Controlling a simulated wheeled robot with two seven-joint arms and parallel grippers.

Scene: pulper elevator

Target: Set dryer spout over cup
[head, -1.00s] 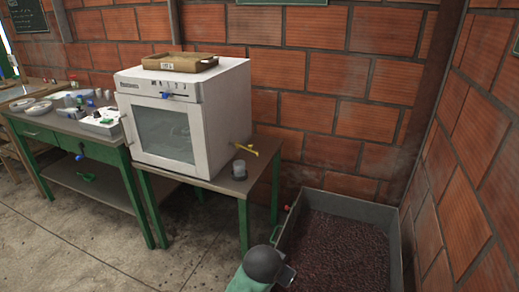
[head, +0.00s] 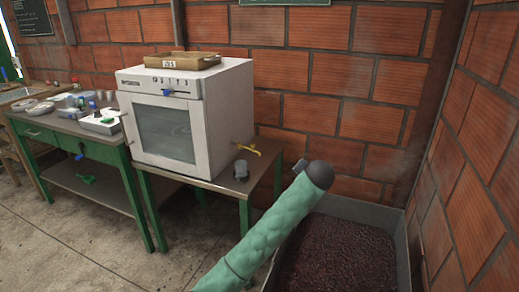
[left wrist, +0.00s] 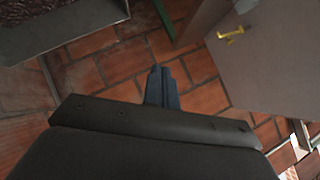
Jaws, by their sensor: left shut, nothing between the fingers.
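The white dryer (head: 185,115) stands on a green-legged table. Its yellow spout (head: 248,150) sticks out from the right side wall; it also shows in the left wrist view (left wrist: 231,33). A small grey cup (head: 241,169) stands on the tabletop, a little below and to the left of the spout tip in the head view. I cannot tell whether it is directly under the spout. My left gripper (left wrist: 162,75) is shut and empty, apart from spout and cup. In the head view its green-sleeved arm reaches up right of the table, and the dark wrist mostly hides the gripper. My right gripper is out of view.
A metal bin (head: 400,240) of dark reddish beans lies low at the right, under my arm. A wooden tray (head: 182,61) sits on the dryer. A cluttered workbench (head: 70,122) stands at the left. Brick walls close the back and right.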

